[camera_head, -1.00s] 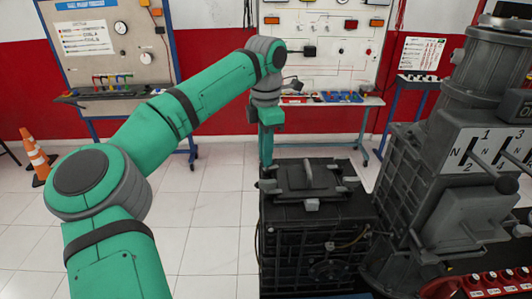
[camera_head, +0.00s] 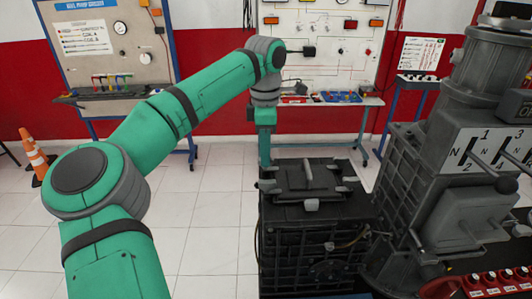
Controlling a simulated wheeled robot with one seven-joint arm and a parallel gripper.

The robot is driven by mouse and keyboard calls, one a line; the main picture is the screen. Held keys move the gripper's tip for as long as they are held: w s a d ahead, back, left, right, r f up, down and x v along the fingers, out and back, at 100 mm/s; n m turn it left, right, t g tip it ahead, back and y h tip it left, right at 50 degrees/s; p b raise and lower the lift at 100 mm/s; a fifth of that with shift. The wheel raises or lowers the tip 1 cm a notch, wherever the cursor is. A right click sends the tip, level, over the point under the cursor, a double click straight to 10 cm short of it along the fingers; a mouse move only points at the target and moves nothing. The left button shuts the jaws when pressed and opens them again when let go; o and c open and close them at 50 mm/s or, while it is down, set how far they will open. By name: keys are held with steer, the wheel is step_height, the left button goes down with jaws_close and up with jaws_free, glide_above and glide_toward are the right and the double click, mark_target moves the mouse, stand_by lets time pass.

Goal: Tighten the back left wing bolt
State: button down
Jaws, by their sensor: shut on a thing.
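A black box-shaped unit (camera_head: 315,240) has a dark lid (camera_head: 308,178) with a bar handle on top. Grey wing bolts stand around the lid; one is at the front (camera_head: 311,205) and others are at the right. My gripper (camera_head: 265,165) points down at the lid's back left corner and is shut on the back left wing bolt there. The bolt is mostly hidden by the fingers. A grey wing bolt (camera_head: 267,186) shows just in front of my gripper on the left side of the lid.
A tall grey gearbox trainer (camera_head: 450,150) with shift levers stands close to the right of the black unit. Behind are a table (camera_head: 335,101) with coloured parts and a wall panel. An orange cone (camera_head: 34,155) is at the far left. The tiled floor left of the unit is clear.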

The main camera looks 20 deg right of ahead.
steer(key=c, duration=1.8)
jaws_free()
steer(key=shift+d, duration=0.2)
steer(key=shift+o, duration=0.2)
steer(key=shift+a, duration=0.1)
steer(key=shift+r, duration=0.15)
step_height(320, 180, up, 11)
steer(key=shift+f, duration=0.2)
